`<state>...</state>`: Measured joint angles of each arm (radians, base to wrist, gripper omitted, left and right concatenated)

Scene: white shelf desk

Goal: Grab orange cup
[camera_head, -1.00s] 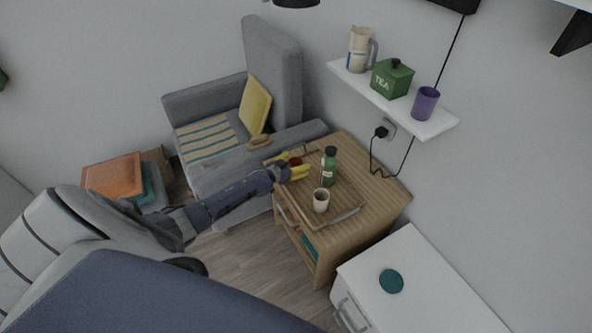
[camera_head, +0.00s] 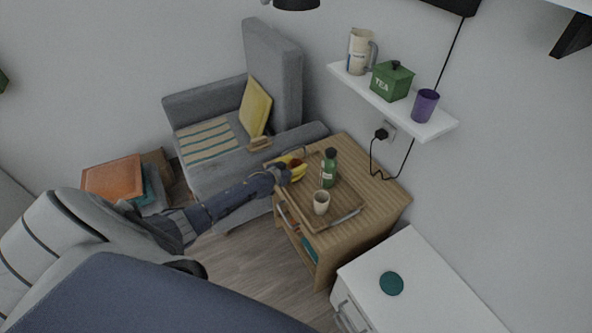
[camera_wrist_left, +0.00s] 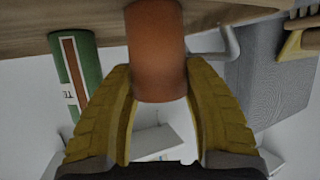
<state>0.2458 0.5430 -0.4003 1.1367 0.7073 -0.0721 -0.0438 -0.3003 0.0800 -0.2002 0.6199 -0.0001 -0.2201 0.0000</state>
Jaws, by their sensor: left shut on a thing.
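The orange cup (camera_wrist_left: 156,50) is between the two yellow fingers of my left gripper (camera_wrist_left: 160,105) in the left wrist view, and the fingers are shut on its sides. In the head view the cup (camera_head: 296,162) shows small and reddish, partly hidden by the left gripper (camera_head: 296,168), at the wooden side table's back left. I cannot tell whether its base still touches the tray. My right gripper is not in view.
A green bottle (camera_head: 329,168) and a cream cup (camera_head: 321,201) stand close by on the wooden tray (camera_head: 345,215). The tray lies on the side table (camera_head: 385,190). A grey armchair (camera_head: 272,62) is behind, and a wall shelf (camera_head: 432,127) is at upper right.

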